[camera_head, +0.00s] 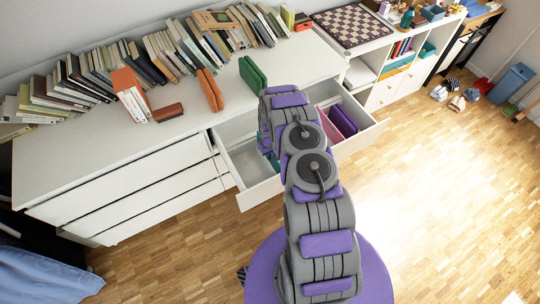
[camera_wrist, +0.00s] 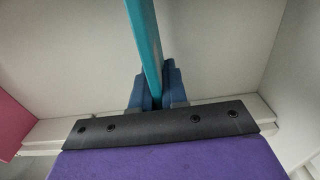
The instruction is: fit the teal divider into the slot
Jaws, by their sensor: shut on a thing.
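The teal divider (camera_wrist: 146,42) stands between the blue fingers of my gripper (camera_wrist: 158,88) in the wrist view, extending away toward the top of the picture. My gripper is shut on it. In the head view my arm hides most of the gripper, and only a small bit of the teal divider (camera_head: 272,160) shows at the left of the arm. The open drawer (camera_head: 247,193) surrounds it, and its pale inside wall shows in the wrist view (camera_wrist: 292,75). I cannot make out the slot, nor whether the divider touches it.
A pink divider (camera_head: 329,127) and purple items (camera_head: 342,121) sit in the drawer's right part. The dresser top (camera_head: 90,160) above holds leaning books, an orange bookend (camera_head: 210,90) and a green one (camera_head: 252,74). A chessboard (camera_head: 352,25) lies farther right.

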